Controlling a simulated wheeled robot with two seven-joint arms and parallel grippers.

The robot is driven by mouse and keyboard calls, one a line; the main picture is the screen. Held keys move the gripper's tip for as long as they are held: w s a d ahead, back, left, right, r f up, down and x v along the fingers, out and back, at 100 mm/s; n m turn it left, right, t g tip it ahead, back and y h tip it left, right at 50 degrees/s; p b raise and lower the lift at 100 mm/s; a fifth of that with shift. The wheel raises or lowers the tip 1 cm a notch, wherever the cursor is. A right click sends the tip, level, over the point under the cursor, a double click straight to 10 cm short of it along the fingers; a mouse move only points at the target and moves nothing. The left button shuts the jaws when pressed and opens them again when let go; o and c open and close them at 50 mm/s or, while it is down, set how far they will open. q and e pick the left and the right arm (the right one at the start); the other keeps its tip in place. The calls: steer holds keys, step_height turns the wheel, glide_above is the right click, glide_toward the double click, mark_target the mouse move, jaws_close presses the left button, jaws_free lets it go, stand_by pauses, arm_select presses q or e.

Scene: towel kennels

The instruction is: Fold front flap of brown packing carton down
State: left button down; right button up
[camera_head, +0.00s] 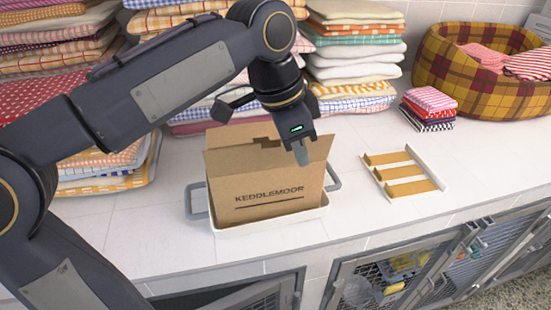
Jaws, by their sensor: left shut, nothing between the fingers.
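The brown packing carton (262,207) stands upright on the counter, with "KEDDLEMOOR" printed on its front wall. It sits in a shallow white tray (270,226) with grey side handles. Cardboard flaps (235,137) stand up at the carton's top, and a notched edge shows between them. My left gripper (301,153) points down at the carton's upper right, its fingers together and empty. The fingertips overlap the upper front panel in the picture; I cannot tell whether they touch it. My left arm hides part of the space behind. My right gripper is not in view.
Stacks of folded towels (352,45) line the back of the counter. A plaid basket (475,85) and small folded cloths (430,108) are at the right. A white rack with tan strips (402,178) lies right of the carton. Kennel doors (385,280) are below the front edge.

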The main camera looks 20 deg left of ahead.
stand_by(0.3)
arm_select(q)
steer(key=shift+w+a+p, duration=0.45)
steer(key=shift+w, duration=0.25)
steer(key=shift+w+a+p, duration=0.4)
steer(key=shift+w+a, duration=0.1)
steer(key=shift+w, duration=0.25)
steer(key=shift+w+a+p, duration=0.45)
steer(key=shift+w, duration=0.25)
steer(key=w+f, duration=0.1)
steer(key=w+a+f, duration=0.1)
steer(key=f, duration=0.1)
steer(key=w+a+f+b, duration=0.1)
steer(key=shift+w+f, duration=0.1)
steer(key=shift+f, duration=0.05)
stand_by(0.4)
